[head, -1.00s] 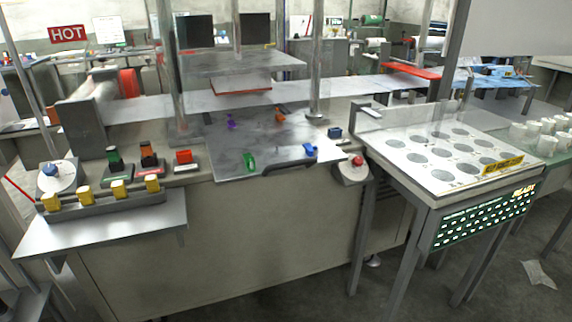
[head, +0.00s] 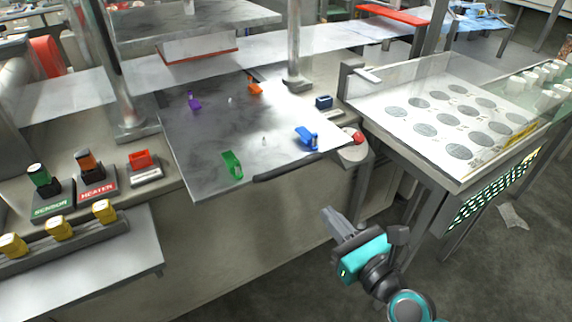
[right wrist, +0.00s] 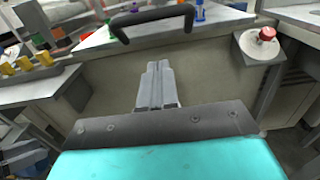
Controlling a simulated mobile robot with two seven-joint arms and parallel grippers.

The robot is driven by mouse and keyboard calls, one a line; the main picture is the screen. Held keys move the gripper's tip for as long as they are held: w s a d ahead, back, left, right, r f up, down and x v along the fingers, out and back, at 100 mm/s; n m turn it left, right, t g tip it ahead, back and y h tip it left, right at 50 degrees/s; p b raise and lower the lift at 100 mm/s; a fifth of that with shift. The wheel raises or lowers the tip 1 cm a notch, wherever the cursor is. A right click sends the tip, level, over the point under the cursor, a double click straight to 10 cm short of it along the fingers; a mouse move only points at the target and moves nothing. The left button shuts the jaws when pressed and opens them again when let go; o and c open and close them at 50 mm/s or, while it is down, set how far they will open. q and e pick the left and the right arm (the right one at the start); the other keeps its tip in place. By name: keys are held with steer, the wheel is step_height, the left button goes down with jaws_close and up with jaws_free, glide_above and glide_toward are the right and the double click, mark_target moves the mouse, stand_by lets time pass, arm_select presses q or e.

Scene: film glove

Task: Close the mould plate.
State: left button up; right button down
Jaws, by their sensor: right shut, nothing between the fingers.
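The mould plate (head: 205,145) is a flat grey sheet on the press bench in the head view. It carries a green clip (head: 232,165), a blue clip (head: 306,137), a purple clip (head: 194,101) and an orange clip (head: 254,88). A dark bar handle (head: 290,171) runs along its front edge; the handle also shows in the right wrist view (right wrist: 152,17). My right gripper (head: 329,214) is shut and empty, in front of and below the handle, apart from it. Its closed fingers (right wrist: 158,70) point towards the bench front.
A raised press platen (head: 195,22) hangs behind the plate between metal columns (head: 293,45). A red button (head: 358,137) sits right of the plate. A table with grey discs (head: 440,115) stands at right. Sensor and heater blocks (head: 92,178) are at left.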

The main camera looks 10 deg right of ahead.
steer(key=p+x, duration=0.1)
steer(key=x, duration=1.2)
steer(key=shift+w, duration=0.25)
steer(key=shift+a, duration=0.1)
